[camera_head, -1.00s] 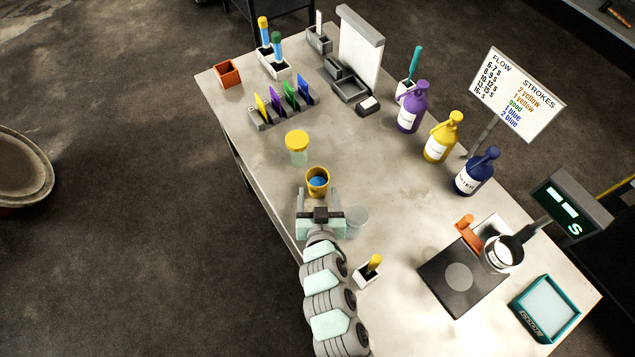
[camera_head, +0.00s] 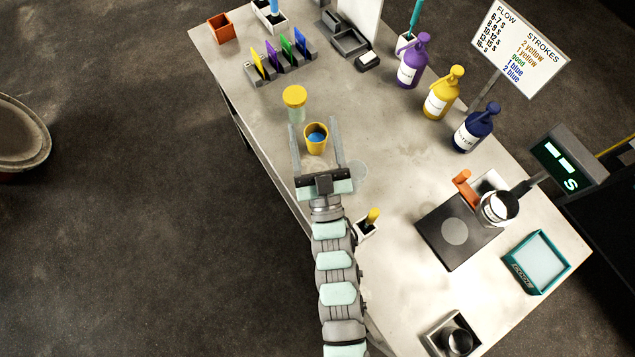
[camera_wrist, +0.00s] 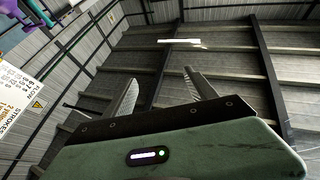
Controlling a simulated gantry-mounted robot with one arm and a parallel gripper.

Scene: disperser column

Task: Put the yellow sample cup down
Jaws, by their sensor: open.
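The yellow sample cup (camera_head: 316,146), with blue contents, stands upright on the grey table near its left edge. My gripper (camera_head: 314,123) is open, and in the head view its two fingers lie on either side of the cup with gaps between. I cannot tell from this view how high the fingers are relative to the cup. In the wrist view the open fingers (camera_wrist: 165,85) point toward the roof and the cup does not show.
A yellow-lidded jar (camera_head: 294,98) stands just behind the cup, near the left finger. A clear round dish (camera_head: 357,174) lies right of my gripper. A small white holder (camera_head: 368,229) stands nearer. Purple, yellow and blue bottles (camera_head: 441,95) line the right side. The table centre is clear.

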